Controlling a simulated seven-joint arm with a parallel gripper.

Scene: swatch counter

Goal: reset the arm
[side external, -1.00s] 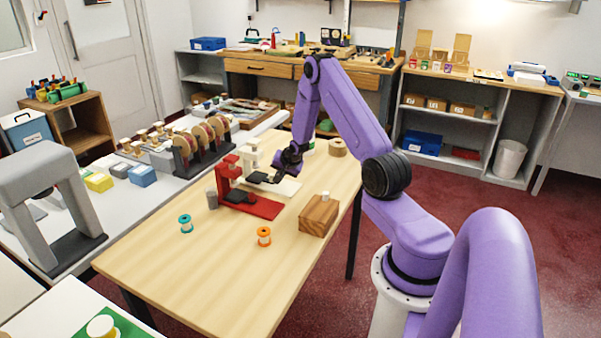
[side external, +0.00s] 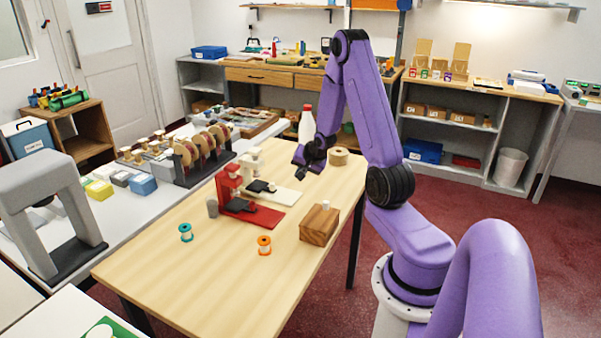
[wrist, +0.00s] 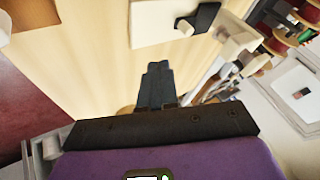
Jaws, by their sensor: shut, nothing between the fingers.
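My gripper (side external: 302,175) is above the far part of the wooden table (side external: 190,282), at the end of my purple arm. In the wrist view its dark fingers (wrist: 157,78) are together with nothing between them. The white device (side external: 282,194) and the red device (side external: 262,213) stand side by side on the table, to the left of and nearer than my gripper. Part of the white device (wrist: 160,28) also shows at the top of the wrist view.
A wooden block (side external: 319,226), a teal spool (side external: 186,232), an orange spool (side external: 264,245), a grey cup (side external: 212,208) and a tan roll (side external: 339,156) are on the table. A white bottle (side external: 307,122) stands behind my gripper. The table's near left is clear.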

